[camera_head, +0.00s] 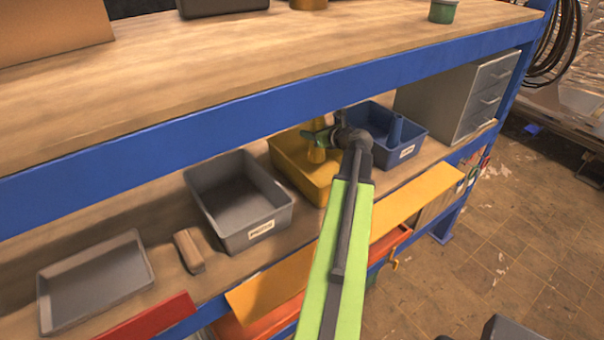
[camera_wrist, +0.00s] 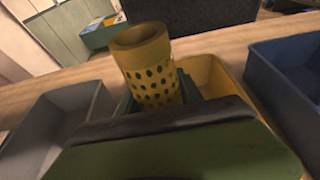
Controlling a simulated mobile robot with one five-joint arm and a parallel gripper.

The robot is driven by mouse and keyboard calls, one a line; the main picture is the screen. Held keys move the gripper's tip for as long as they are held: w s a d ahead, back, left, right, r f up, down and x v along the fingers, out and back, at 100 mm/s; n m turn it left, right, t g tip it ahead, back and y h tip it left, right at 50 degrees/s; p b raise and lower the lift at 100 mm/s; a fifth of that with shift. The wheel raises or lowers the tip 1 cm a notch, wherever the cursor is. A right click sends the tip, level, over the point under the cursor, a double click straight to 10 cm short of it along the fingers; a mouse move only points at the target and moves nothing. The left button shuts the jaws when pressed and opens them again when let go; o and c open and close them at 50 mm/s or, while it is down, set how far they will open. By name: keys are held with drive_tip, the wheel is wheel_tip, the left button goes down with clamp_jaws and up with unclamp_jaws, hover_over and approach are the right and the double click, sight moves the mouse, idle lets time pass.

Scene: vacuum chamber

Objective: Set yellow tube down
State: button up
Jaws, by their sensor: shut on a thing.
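The yellow tube (camera_head: 317,154) is upright in my gripper (camera_head: 322,137), over or inside the yellow bin (camera_head: 298,180) on the lower shelf. In the wrist view the tube (camera_wrist: 146,68) has an open round top and dark spots around its side. The green jaws of my gripper (camera_wrist: 155,97) are shut on it. The yellow bin (camera_wrist: 208,72) shows behind and to the right of the tube there. The tube's lower end is hidden, so I cannot tell whether it touches the bin floor.
A grey bin (camera_head: 240,215) stands left of the yellow one, and a blue bin (camera_head: 408,150) stands right, holding a blue object (camera_head: 395,130). A wooden block (camera_head: 188,250) and grey tray (camera_head: 95,280) lie further left. The upper worktop's blue edge (camera_head: 240,115) overhangs the shelf.

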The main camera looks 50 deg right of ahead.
drive_tip(key=f+b, duration=1)
drive_tip(key=shift+w+f, duration=0.2)
drive_tip(key=shift+f, duration=0.15)
drive_tip(key=o, duration=1.4)
drive_tip(key=shift+r, duration=0.1)
drive_tip(key=shift+c, duration=0.2)
drive_tip(key=shift+r, duration=0.15)
